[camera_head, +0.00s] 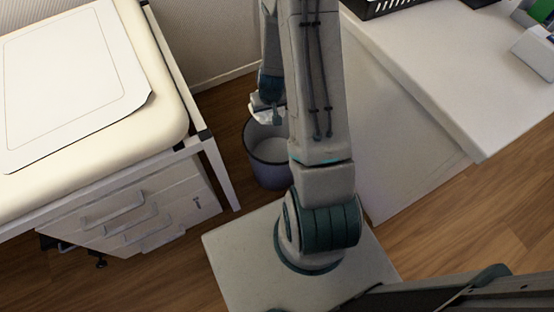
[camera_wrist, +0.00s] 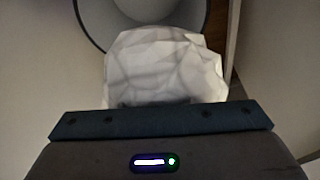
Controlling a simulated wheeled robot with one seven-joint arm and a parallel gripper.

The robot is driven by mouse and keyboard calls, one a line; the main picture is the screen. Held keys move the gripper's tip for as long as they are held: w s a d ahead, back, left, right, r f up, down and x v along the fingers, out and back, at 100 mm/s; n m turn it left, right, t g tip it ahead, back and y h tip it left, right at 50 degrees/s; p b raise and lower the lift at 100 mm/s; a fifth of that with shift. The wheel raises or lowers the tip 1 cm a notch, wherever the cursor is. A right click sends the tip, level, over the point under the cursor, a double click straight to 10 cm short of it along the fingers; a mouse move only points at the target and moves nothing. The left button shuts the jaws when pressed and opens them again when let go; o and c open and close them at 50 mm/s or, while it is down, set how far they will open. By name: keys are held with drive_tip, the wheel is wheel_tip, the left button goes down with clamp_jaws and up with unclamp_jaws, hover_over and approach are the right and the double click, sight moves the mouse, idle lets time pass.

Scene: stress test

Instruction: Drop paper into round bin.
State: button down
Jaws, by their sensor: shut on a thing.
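A crumpled white paper (camera_wrist: 165,68) is held at the front of my gripper (camera_wrist: 160,103) in the wrist view. In the head view the paper (camera_head: 261,108) shows only in part, beside my gripper (camera_head: 266,112), with my own arm hiding some of the area. My gripper is shut on the paper. The round bin (camera_head: 262,165) stands on the floor below, grey-violet outside and pale inside, its right side hidden by my arm. In the wrist view the bin's dark rim (camera_wrist: 84,30) curves behind the paper. The paper appears above the bin's rim.
A padded exam table (camera_head: 165,60) with a drawer unit (camera_head: 140,215) stands left of the bin. A white counter (camera_head: 450,75) with a black basket (camera_head: 385,7) stands at right. The wall is close behind. Open wood floor (camera_head: 510,190) lies at right.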

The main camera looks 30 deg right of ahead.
drive_tip(key=d+f+b, duration=0.4)
drive_tip(key=f+b, duration=0.7)
drive_tip(key=b, duration=0.1)
drive_tip(key=shift+s+d+m, duration=0.15)
drive_tip(key=shift+m, duration=0.25)
drive_tip(key=c, duration=1.3)
unclamp_jaws()
drive_tip(key=shift+c, duration=0.2)
drive_tip(key=shift+r, duration=0.1)
drive_tip(key=p+v, duration=0.5)
drive_tip(key=v, duration=0.8)
drive_tip(key=shift+r+p, duration=0.3)
drive_tip(key=shift+r, duration=0.05)
drive_tip(key=shift+r, duration=0.1)
